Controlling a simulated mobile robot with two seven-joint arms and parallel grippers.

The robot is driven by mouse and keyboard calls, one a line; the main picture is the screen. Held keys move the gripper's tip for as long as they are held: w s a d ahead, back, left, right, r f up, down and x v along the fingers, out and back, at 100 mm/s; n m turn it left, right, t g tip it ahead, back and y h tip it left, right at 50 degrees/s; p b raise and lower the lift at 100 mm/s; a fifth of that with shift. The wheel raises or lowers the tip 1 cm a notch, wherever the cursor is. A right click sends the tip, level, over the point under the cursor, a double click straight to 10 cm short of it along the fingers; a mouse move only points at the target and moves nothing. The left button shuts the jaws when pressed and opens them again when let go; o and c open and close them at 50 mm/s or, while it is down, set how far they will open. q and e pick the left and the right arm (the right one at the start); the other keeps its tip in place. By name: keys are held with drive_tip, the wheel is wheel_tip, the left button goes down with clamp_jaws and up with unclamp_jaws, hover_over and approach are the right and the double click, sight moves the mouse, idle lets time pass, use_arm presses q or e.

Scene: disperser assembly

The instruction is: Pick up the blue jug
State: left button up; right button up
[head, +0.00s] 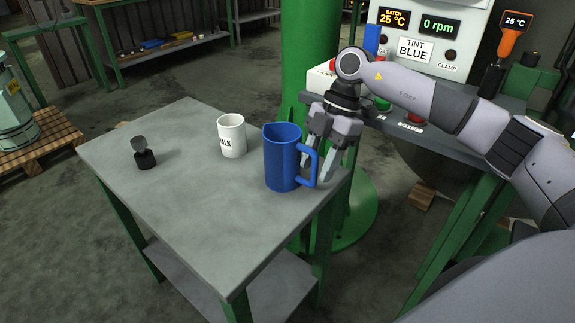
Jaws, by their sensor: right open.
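The blue jug (281,160) stands upright on the small grey table (190,222), near its right corner. Its handle (309,163) points right. My right gripper (321,168) points down at the jug's handle side, with its fingers open around or beside the handle. I cannot tell whether the fingers touch it. My left gripper does not show.
A small black object (144,155) stands at the table's left. A green column (308,70) and a control panel (425,38) are behind. The front of the table is clear.

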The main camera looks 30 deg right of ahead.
drive_tip(key=shift+a+f, duration=0.25)
drive_tip(key=shift+f, duration=0.4)
clamp_jaws()
drive_tip(key=shift+r, duration=0.1)
drive_tip(key=shift+r, duration=0.1)
drive_tip(key=shift+r, duration=0.15)
wheel_tip(320, 180, up, 19)
drive_tip(key=p, duration=0.3)
drive_tip(key=shift+p, duration=0.35)
